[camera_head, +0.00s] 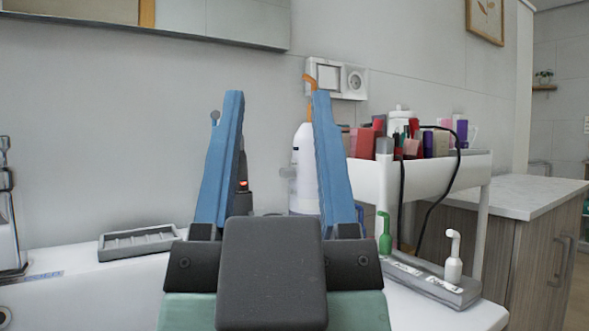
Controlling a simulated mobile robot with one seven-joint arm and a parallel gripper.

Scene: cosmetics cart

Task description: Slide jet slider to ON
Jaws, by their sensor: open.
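My gripper (277,97) is in the middle of the view, with its two blue fingers pointing up and wide apart. It is open, with nothing held between the fingers. I cannot make out a jet slider or an ON mark. A white upright body (304,168) with an orange top stands behind the right finger, which hides part of it. A dark item (243,190) with a small orange spot is partly hidden by the left finger.
A grey tray (138,243) lies left on a white surface. A white cart (465,166) holds cosmetics. A socket plate (352,79) is on the wall.

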